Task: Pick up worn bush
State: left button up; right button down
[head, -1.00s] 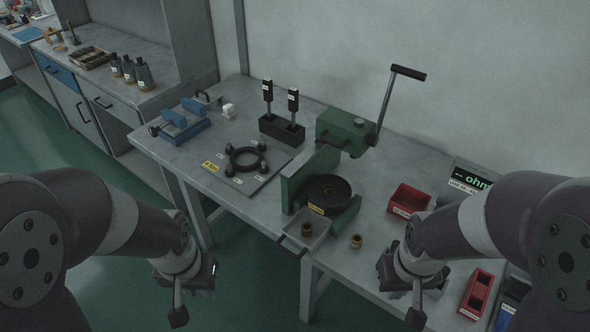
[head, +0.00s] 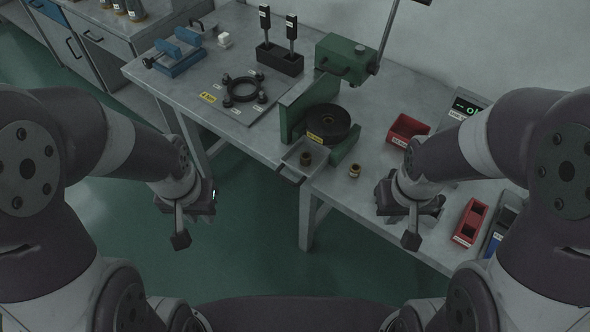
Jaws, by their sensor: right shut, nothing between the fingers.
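Two small brass-coloured bushes are in view, and I cannot tell by look which is worn. One bush (head: 305,158) sits in the small grey tray (head: 291,168) at the front of the green press (head: 322,118). The other bush (head: 354,170) stands on the bench top just right of the tray. My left gripper (head: 181,238) hangs in front of the bench, left of the press, apart from both bushes; its opening cannot be made out. My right gripper (head: 411,240) is shut and empty, to the right of and nearer than the bushes, touching neither.
On the bench (head: 330,190) are a red bin (head: 407,130), a red two-part box (head: 470,222) and a meter (head: 462,107) at right. A blue vise (head: 178,55), a black ring fixture (head: 243,90) and a black stand (head: 280,58) are at left. Green floor lies in front.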

aim_at(305, 157)
jog(key=i+j, duration=0.4)
jog(key=j, duration=0.15)
jog(key=i+j, duration=0.35)
jog(key=j, duration=0.2)
